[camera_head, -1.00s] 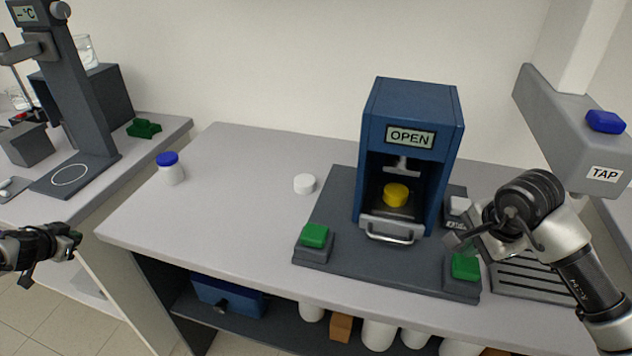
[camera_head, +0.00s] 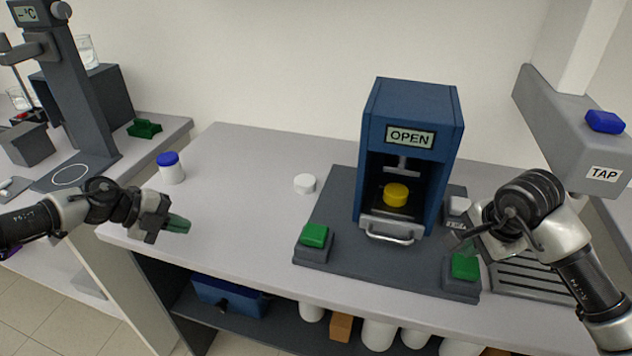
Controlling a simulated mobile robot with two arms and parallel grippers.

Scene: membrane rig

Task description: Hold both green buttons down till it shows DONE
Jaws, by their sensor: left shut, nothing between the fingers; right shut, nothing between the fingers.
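The blue membrane rig (camera_head: 452,150) stands on a dark base plate, and its display (camera_head: 410,138) reads OPEN. A yellow round piece (camera_head: 396,194) sits inside, behind a silver handle (camera_head: 390,236). The left green button (camera_head: 314,235) is on a block at the plate's left front. The right green button (camera_head: 465,266) is on a block at the right front. My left gripper (camera_head: 178,224) is shut and empty over the bench's left front, well left of the left button. My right gripper (camera_head: 458,243) is shut and empty, just above the right button; contact is unclear.
A white blue-capped bottle (camera_head: 171,170) and a white lid (camera_head: 305,183) stand on the bench. A grey TAP unit (camera_head: 565,140) overhangs the right side beside a slatted drain (camera_head: 540,275). The bench between my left gripper and the left button is clear.

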